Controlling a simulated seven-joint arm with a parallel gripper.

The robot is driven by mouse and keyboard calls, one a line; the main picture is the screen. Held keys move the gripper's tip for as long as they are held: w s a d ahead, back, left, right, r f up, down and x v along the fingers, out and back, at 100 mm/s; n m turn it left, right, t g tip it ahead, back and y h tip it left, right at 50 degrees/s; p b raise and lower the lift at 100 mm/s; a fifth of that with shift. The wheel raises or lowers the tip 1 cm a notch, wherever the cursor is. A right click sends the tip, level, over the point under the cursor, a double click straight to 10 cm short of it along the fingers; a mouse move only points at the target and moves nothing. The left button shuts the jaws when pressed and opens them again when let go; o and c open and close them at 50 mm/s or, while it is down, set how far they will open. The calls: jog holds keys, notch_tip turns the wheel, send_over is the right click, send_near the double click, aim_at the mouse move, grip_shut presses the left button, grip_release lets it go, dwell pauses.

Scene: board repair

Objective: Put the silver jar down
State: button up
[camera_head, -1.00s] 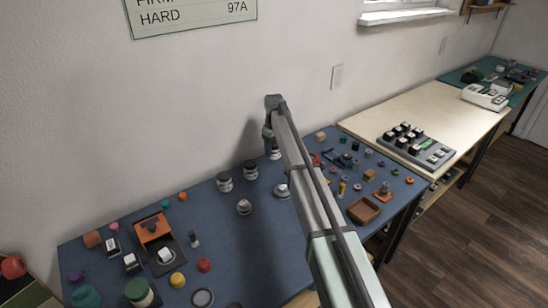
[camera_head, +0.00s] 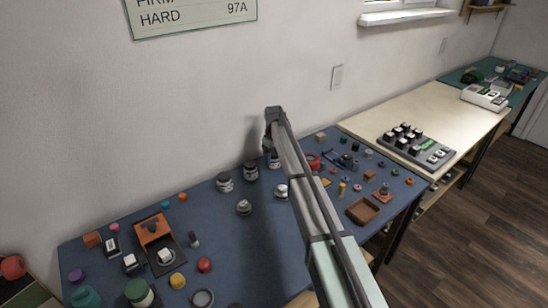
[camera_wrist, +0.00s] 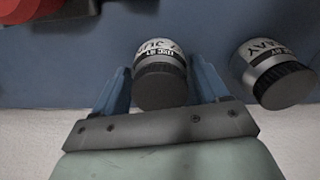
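The silver jar (camera_wrist: 160,75) has a dark lid and a printed "USE BY" label. In the wrist view it is between the two blue fingers of my gripper (camera_wrist: 161,82), which close in on its sides. In the head view my gripper (camera_head: 271,147) is low at the back of the blue mat, near the wall. The jar (camera_head: 274,162) shows just below it, partly hidden by my arm. It looks upright at mat level, but I cannot tell whether its base touches the mat.
A similar jar (camera_wrist: 273,75) stands close beside one finger; it also shows in the head view (camera_head: 250,171). More jars (camera_head: 224,182) stand to the left and in front. A red round object (camera_head: 313,161) is to the right. The wall is close behind.

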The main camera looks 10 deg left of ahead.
aim_at(274, 153)
jog(key=shift+o, duration=1.2)
jog(key=shift+r, duration=0.1)
notch_tip(274, 153, up, 12)
jog(key=shift+o, duration=0.3)
dwell(1.6)
